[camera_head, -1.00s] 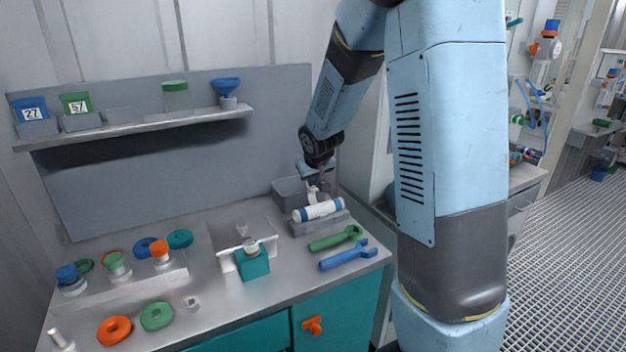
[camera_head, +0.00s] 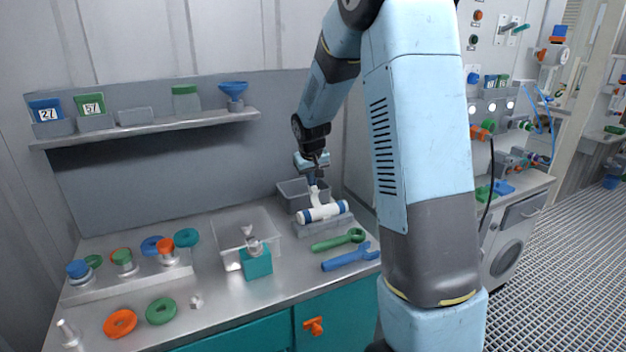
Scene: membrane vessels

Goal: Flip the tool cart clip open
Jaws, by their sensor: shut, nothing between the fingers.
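A white cylinder with blue bands (camera_head: 322,212) lies on a grey block on the metal bench. A white clip-like piece (camera_head: 318,195) stands up from its middle; I take this for the clip, but it is small and partly hidden. My gripper (camera_head: 312,181) points down just above and behind this piece, its fingers shut and empty. I cannot tell whether the fingertips touch it. An orange handle (camera_head: 313,326) sits on the teal cabinet door (camera_head: 345,310) below the bench, well away from my gripper.
A grey bin (camera_head: 291,194) stands behind the cylinder. Green (camera_head: 335,241) and blue (camera_head: 346,258) wrenches lie in front. A clear box and teal block (camera_head: 257,263) are to the left. Rings and capped fittings fill the bench's left part. A shelf (camera_head: 150,130) runs above.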

